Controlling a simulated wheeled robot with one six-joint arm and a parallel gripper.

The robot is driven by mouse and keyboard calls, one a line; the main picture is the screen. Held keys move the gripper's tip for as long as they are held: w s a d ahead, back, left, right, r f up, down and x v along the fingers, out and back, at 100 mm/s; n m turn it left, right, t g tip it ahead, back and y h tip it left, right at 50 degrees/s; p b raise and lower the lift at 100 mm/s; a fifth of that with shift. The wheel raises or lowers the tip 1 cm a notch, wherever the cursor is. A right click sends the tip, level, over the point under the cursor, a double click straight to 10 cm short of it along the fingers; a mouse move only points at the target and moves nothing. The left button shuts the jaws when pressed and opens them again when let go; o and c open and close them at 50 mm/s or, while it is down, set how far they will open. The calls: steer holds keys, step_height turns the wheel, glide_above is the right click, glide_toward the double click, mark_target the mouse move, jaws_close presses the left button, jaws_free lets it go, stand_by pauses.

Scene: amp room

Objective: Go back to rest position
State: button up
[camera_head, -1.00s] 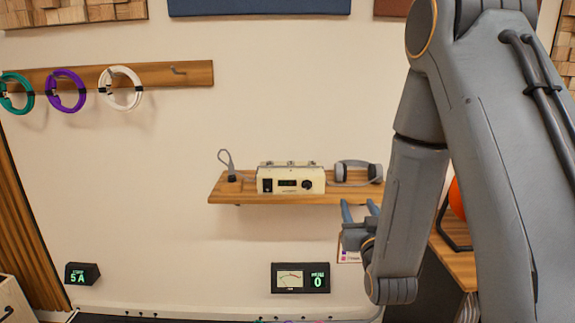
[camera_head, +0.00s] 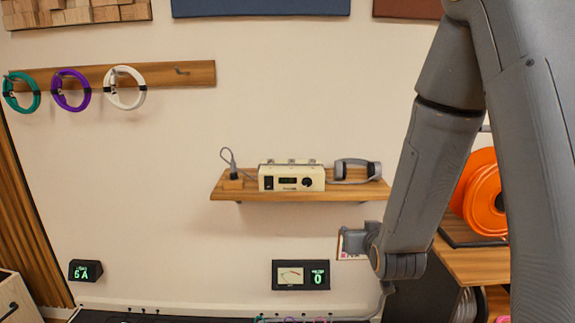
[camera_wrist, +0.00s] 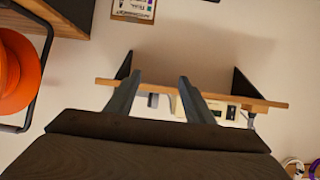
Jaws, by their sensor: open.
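My gripper (camera_wrist: 153,92) shows in the wrist view with its two fingers apart and nothing between them. In the head view my arm hangs on the right side, and the gripper end (camera_head: 352,243) shows in front of the wall, below the right end of the wooden shelf (camera_head: 285,196). The fingers are hard to make out there. In the wrist view, which appears upside down, the shelf (camera_wrist: 270,102) lies behind the fingers. No contact with it shows.
The shelf holds a cream device (camera_head: 291,177) and grey headphones (camera_head: 356,170). Teal, purple (camera_head: 71,90) and white cable coils hang from a rack (camera_head: 195,74) on the left. An orange reel (camera_head: 484,194) stands on a wooden surface at right, close to my arm. A meter (camera_head: 300,275) is below the shelf.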

steer(key=s+f+g, duration=0.2)
steer(key=s+g, duration=1)
steer(key=s, duration=1.2)
steer(key=shift+s+d+f, duration=0.15)
steer(key=shift+s+f, duration=0.15)
steer(key=shift+s, duration=0.1)
